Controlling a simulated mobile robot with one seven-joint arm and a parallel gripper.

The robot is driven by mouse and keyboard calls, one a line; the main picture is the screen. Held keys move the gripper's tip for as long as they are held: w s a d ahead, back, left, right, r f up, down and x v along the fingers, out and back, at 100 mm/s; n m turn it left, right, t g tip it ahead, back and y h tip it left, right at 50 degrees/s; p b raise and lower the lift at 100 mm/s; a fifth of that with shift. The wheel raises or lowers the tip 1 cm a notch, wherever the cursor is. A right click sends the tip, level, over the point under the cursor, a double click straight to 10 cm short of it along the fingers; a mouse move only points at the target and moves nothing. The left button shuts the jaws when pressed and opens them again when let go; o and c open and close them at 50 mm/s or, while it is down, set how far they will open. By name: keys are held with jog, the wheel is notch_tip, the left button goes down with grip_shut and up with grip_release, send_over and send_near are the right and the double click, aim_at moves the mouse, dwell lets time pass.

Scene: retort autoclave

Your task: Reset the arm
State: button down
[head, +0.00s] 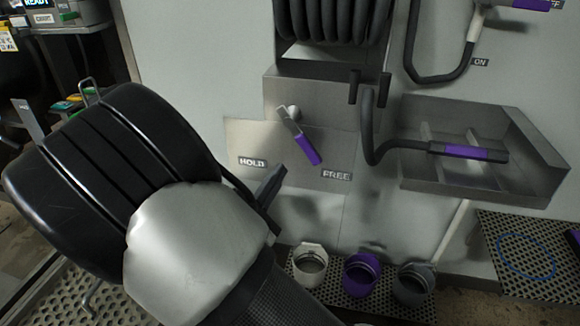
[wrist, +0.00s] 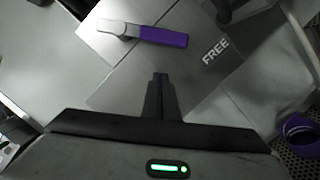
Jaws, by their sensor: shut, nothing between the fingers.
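My gripper (wrist: 160,78) shows in the wrist view with its two fingers together and nothing between them. In the head view my gripper (head: 274,178) is partly hidden behind my own arm, in front of the steel plate marked HOLD and FREE. A lever with a purple handle (head: 306,149) is mounted on that plate, its handle slanting down to the right toward FREE. The lever (wrist: 163,36) also shows in the wrist view, beyond the fingertips and apart from them.
A black hose coil (head: 335,20) hangs above the plate. A steel tray (head: 540,160) at the right holds a purple-banded hose nozzle (head: 467,152). White, purple (head: 361,273) and grey cups stand below on a perforated mat. A control panel stands at the upper left.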

jog(key=r+v, duration=0.1)
jog(key=v, duration=0.6)
jog(key=s+d+r+m+g+h, duration=0.1)
jog(key=d+m+g+h, duration=0.1)
jog(key=d+m+g, duration=0.4)
jog(key=s+d+r+m+g+h, duration=0.1)
jog(key=s+d+m+g+h, duration=0.15)
jog(key=d, duration=0.65)
jog(key=s+d+m+g+y, duration=0.6)
jog(key=s+d+m+g, duration=0.15)
jog(key=s, duration=0.25)
notch_tip(320, 180, up, 32)
jog(key=s+a+m+t+y+p, duration=0.2)
jog(key=y+p, duration=0.4)
jog(key=p, duration=1.8)
jog(key=shift+a+m+t+y, duration=0.35)
jog(key=shift+a+m+t, duration=0.1)
jog(key=shift+m+t, duration=0.55)
